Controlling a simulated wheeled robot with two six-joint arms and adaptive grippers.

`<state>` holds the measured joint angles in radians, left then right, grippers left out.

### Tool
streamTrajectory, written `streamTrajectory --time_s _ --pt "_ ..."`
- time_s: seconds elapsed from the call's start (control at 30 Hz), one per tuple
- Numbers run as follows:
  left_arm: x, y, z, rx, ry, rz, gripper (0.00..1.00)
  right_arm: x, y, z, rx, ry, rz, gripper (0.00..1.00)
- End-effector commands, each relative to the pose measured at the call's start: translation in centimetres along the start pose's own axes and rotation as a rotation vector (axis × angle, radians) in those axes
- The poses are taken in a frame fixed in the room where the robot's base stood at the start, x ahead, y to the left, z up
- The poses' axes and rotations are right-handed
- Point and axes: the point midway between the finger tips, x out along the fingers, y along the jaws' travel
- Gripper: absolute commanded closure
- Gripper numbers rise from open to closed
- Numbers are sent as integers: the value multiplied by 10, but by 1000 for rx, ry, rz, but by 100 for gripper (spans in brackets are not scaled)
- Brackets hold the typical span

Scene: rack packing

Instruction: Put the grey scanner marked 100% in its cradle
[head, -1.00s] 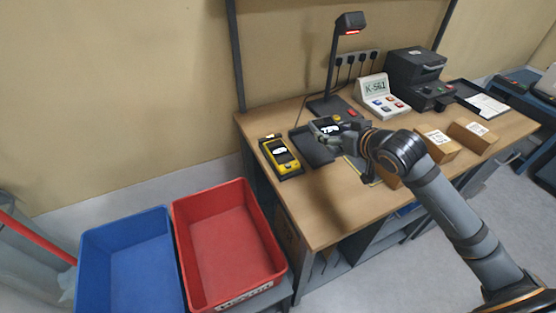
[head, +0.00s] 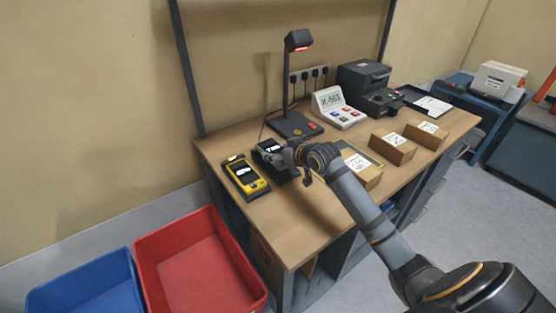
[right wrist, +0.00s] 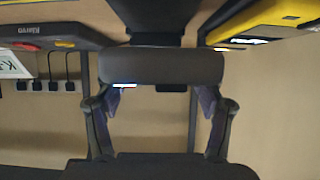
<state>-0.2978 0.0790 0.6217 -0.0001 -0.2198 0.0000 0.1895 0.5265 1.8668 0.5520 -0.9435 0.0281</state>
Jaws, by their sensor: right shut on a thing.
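The grey scanner (head: 268,147) is in my right gripper (head: 291,156), with its lit screen facing up. The marking on the screen is too small to read surely. The dark cradle (head: 286,174) is on the table beneath the scanner, mostly covered by scanner and gripper. I cannot tell whether the scanner touches it. In the right wrist view, the fingers (right wrist: 160,112) are shut on the sides of the scanner's dark body (right wrist: 160,66). My left gripper is not in view.
A yellow scanner (head: 246,179) lies in its holder just left; it also shows in the right wrist view (right wrist: 270,18). Behind stands a lamp (head: 291,88) on a dark base. Cartons (head: 394,149) are to the right. Red (head: 151,270) and blue (head: 84,262) bins stand below left. The front tabletop is clear.

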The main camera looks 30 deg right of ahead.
Motion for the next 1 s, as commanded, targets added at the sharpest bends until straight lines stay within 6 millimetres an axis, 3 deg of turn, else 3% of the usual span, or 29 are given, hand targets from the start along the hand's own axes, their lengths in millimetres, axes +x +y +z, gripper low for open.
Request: streamTrajectory --time_s 0.27,0.5,0.87,0.9,1.0 --pt "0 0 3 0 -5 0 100 14 6 6 0 3 0 73" --pt "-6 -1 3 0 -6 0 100 30 8 33 0 2 0 73" --pt "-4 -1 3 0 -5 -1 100 33 8 38 -1 3 1 73" --pt "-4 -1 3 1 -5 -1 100 33 8 38 -1 2 1 27" --pt "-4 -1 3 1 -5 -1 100 33 8 38 -1 2 1 13"
